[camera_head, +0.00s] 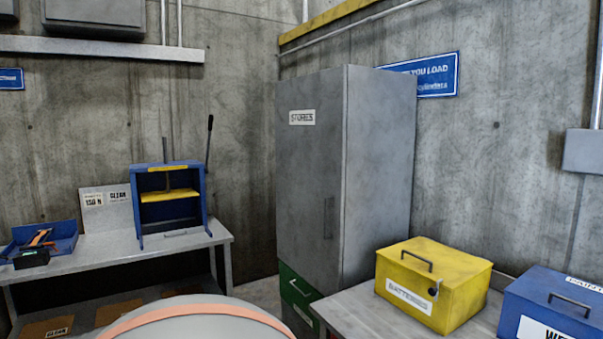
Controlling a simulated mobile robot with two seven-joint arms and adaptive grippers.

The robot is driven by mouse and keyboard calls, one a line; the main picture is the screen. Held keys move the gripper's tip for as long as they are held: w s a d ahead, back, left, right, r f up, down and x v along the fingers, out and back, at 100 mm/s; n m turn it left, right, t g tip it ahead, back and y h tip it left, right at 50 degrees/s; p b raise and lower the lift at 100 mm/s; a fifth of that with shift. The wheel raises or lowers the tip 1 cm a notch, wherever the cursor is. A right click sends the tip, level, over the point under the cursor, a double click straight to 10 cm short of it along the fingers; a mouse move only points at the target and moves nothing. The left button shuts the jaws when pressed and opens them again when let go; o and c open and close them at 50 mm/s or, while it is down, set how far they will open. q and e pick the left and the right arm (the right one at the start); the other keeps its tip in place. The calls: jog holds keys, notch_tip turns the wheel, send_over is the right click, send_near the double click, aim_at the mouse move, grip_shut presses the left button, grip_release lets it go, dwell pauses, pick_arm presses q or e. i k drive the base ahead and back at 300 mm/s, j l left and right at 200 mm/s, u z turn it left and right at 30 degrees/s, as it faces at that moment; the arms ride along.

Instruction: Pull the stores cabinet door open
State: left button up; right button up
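The stores cabinet (378,170) is a tall grey metal cabinet in the middle of the head view, standing against the concrete wall. Its door (305,190) faces left and forward, carries a white STORES label, and looks closed. The door's bottom is partly hidden by a green box. Neither of my grippers shows in this view.
A green box with a handle (297,292) stands low before the cabinet. A table at right bears a yellow BATTERIES box (450,288) and a blue box (545,312). A bench (110,250) at left holds a blue press (150,222) and blue tray (62,240). A rounded grey top with an orange band (200,325) fills the bottom foreground.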

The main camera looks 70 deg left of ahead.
aim_at(310, 119)
jog(key=u, duration=2.3)
jog(key=i+z, duration=0.1)
jog(key=z, duration=0.75)
jog(key=i+j+z, duration=0.25)
jog(key=j+z, duration=0.25)
jog(key=i+j+z, duration=0.2)
jog(key=j, duration=0.15)
jog(key=i+j+z, duration=0.1)
jog(key=j, duration=0.4)
jog(key=j+z, duration=0.1)
jog(key=j, duration=0.35)
jog(key=i, duration=0.05)
